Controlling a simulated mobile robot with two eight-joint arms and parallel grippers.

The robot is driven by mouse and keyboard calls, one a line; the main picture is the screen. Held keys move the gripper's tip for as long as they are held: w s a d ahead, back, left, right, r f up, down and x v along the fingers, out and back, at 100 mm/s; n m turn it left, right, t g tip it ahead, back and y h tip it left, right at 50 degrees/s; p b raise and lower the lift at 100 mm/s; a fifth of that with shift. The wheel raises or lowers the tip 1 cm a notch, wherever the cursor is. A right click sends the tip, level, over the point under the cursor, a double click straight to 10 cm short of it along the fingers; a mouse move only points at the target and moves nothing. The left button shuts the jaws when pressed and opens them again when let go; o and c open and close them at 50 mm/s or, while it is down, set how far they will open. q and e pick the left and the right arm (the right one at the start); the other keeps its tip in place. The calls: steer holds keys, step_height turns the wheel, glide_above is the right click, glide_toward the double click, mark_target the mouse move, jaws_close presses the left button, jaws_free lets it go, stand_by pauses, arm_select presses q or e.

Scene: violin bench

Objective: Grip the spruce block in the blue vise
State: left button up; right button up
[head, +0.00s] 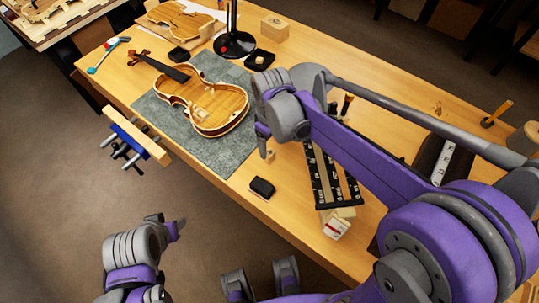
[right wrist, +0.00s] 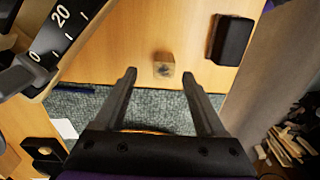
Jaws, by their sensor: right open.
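The blue vise (head: 127,134) is on the table's left front edge, with a pale wooden jaw bar and grey rods. A small pale wood block, apparently the spruce block (head: 270,156), sits on the table near the front edge. It also shows in the right wrist view (right wrist: 164,66), just beyond and between the fingertips. My right gripper (right wrist: 158,76) is open and empty, pointing at the block; in the head view (head: 266,145) it is just above the block, partly hidden by its own wrist. My left gripper (head: 167,226) is off the table's front; its jaw opening is unclear.
A violin (head: 205,100) lies on a grey-green mat (head: 160,110) left of the block. A black box (head: 262,188) sits close to the block at the front edge. A dark rack (head: 325,180) and a long ruler-like tool (right wrist: 60,30) lie to the right. A lamp base (head: 234,44) stands behind.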

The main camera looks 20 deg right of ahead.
mark_target(269, 152)
steer(key=f, duration=0.5)
steer(key=shift+s+a+f, duration=0.1)
steer(key=shift+a+f, duration=0.1)
steer(key=shift+a, duration=0.05)
jaws_close()
